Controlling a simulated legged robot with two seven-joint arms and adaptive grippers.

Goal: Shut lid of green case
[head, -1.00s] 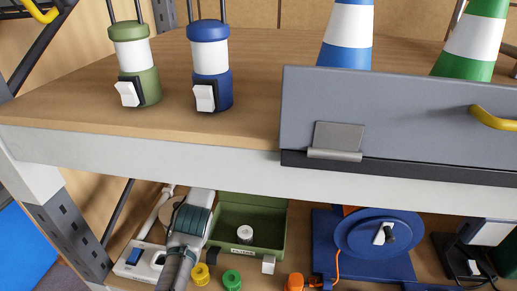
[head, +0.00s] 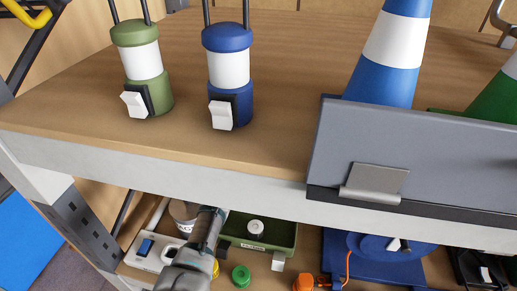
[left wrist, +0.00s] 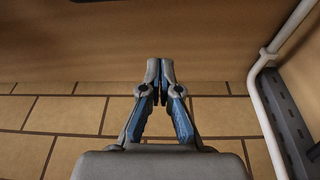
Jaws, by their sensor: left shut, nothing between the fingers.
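The green case (head: 277,249) sits on the lower shelf with its inside showing, so it is open. A small white round item (head: 255,229) is in it. Its lid is not visible; the upper shelf's edge cuts off the case's far part. My left arm reaches in from the bottom, just left of the case, and its far end passes behind the upper shelf's edge, so the fingers cannot be made out there. In the left wrist view my left gripper (left wrist: 160,70) is shut and empty, with no case visible. My right gripper is in neither view.
The upper shelf's pale front edge (head: 150,166) overhangs the case. A white box with a blue switch (head: 147,247) lies left of my arm. A green cap (head: 240,276) and an orange item (head: 303,283) lie in front; a blue reel (head: 365,245) is to the right.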

